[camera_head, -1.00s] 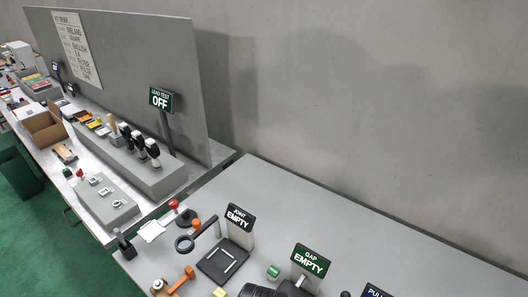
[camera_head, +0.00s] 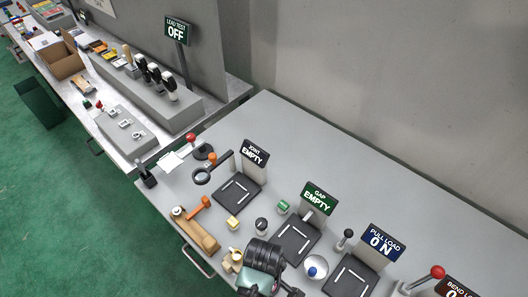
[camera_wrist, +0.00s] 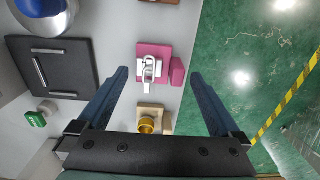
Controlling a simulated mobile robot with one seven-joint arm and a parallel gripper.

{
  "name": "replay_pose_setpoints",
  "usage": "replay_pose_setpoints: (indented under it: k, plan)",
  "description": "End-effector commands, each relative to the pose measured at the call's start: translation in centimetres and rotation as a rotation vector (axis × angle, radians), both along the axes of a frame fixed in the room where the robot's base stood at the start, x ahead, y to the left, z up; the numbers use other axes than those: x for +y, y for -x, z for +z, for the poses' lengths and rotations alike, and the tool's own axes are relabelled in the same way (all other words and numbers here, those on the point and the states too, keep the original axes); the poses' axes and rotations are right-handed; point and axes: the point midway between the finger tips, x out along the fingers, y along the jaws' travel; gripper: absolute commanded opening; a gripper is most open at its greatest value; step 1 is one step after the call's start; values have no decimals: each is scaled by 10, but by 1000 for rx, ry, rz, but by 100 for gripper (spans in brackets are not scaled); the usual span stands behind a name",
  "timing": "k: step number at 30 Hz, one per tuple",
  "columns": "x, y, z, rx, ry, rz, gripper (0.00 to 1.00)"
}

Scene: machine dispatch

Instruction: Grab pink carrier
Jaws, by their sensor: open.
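The pink carrier (camera_wrist: 177,72) shows in the wrist view as a pink block with a silver clasp-like metal part on top. It sits on the grey bench close to its front edge. My gripper (camera_wrist: 160,76) is open, with one blue finger on each side of the carrier in that view. The fingers look apart from it, and I cannot tell the remaining height. In the head view my arm (camera_head: 262,262) is at the bottom middle, and I cannot make out the pink carrier there.
A cream carrier with a gold part (camera_wrist: 149,121) sits beside the pink one. A brown block (camera_wrist: 160,1) lies on the other side. A black tray (camera_wrist: 70,75) and a green knob (camera_wrist: 37,119) are at left. The gap station sign (camera_head: 319,198) stands behind. Green floor lies beyond the bench edge.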

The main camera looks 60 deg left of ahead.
Motion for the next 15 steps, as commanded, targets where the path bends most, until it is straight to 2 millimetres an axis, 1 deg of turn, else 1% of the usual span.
replay_pose_setpoints:
  k: [3,6,14,15]
  plan:
    - [0,0,-13,2,0,0,100]
    - [0,0,-19,1,0,-1,100]
    - [0,0,-22,-1,-1,-1,100]
    - [0,0,-21,-1,-1,-1,93]
